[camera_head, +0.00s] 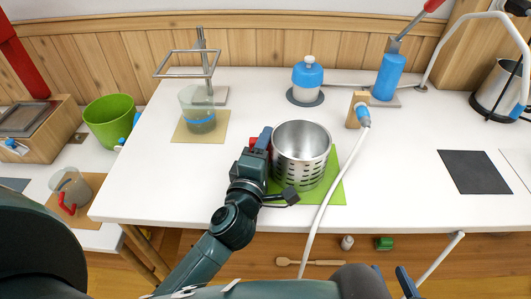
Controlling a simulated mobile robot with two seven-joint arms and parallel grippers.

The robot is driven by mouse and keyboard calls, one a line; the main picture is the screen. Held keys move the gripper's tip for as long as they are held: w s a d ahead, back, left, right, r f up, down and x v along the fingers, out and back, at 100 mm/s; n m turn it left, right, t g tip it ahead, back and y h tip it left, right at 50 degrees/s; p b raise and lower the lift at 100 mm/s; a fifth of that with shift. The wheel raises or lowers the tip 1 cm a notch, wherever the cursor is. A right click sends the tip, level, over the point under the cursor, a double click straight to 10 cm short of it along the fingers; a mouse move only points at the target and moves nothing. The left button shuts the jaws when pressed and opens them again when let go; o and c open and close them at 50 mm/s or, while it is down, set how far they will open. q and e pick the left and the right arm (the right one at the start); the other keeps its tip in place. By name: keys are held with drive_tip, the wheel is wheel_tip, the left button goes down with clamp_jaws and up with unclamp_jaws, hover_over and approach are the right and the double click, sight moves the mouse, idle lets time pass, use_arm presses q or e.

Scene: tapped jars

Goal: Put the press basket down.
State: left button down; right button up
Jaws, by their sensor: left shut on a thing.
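The press basket (303,158) is a silver metal cylinder with slots around its lower wall, upright and open at the top. It is over the green mat (334,190) near the table's front edge. I cannot tell whether its base touches the mat. My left gripper (262,146) is shut on the basket's red handle at its left side; the fingers hide most of the handle. My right gripper (392,276) is low at the bottom edge, in front of the table, with its blue fingers apart and nothing seen between them.
A white hose (338,180) runs close along the basket's right side to a blue-tipped fitting. A glass jar (197,112) stands on a tan mat at the back left. A blue-lidded jar (307,76) stands behind the basket. The table (400,165) is clear right of the hose, up to a dark mat (474,172).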

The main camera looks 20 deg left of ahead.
use_arm(q)
drive_tip(key=shift+r, duration=0.15)
drive_tip(key=shift+f, duration=0.2)
drive_tip(key=c, duration=0.5)
unclamp_jaws()
